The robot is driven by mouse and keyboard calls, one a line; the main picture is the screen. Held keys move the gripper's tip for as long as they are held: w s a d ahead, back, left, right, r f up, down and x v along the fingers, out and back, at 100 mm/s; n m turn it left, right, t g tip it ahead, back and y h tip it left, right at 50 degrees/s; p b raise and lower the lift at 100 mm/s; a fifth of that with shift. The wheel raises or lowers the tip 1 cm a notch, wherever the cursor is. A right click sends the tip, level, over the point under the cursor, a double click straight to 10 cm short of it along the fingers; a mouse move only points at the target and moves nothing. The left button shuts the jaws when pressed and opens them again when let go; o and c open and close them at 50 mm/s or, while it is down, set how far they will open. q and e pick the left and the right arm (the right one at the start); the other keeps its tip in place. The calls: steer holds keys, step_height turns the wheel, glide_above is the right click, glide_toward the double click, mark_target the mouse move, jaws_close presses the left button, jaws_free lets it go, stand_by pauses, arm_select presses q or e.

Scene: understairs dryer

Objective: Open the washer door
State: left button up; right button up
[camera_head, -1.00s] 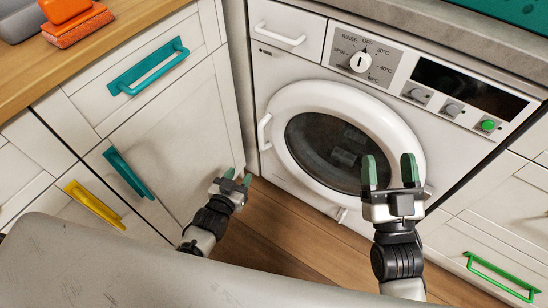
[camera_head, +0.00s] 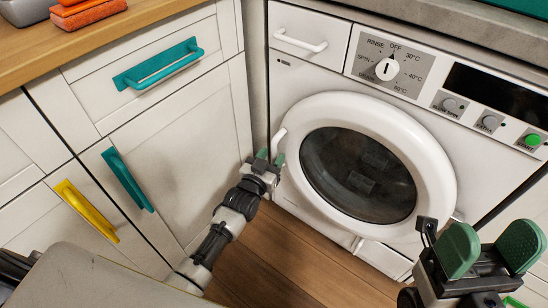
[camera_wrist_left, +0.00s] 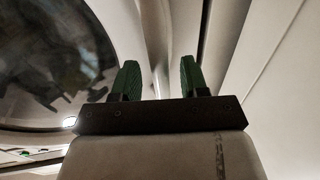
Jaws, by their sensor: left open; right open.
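The washer door (camera_head: 437,178) is a white ring around dark glass, and it looks shut. Its white handle (camera_head: 279,141) stands on the door's left edge. My left gripper (camera_head: 269,157) is open at the lower end of this handle. In the left wrist view, the green fingers of this gripper (camera_wrist_left: 160,80) are apart, with a pale upright strip between them that looks like the handle. Contact cannot be told. The door glass (camera_wrist_left: 45,60) fills the left of that view. My right gripper (camera_head: 488,250) is open and empty, in front of the washer's lower right.
The washer's control panel (camera_head: 405,60) has a dial and buttons. White cabinets with a teal handle (camera_head: 160,65), a second teal handle (camera_head: 127,180) and a yellow handle (camera_head: 87,211) stand on the left. Wooden floor (camera_head: 270,255) lies below. A wooden counter (camera_head: 110,40) is at upper left.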

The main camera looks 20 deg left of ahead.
arm_select(q)
steer(key=shift+w+d, duration=0.1)
steer(key=shift+w, duration=0.75)
steer(key=shift+c, duration=0.2)
jaws_close()
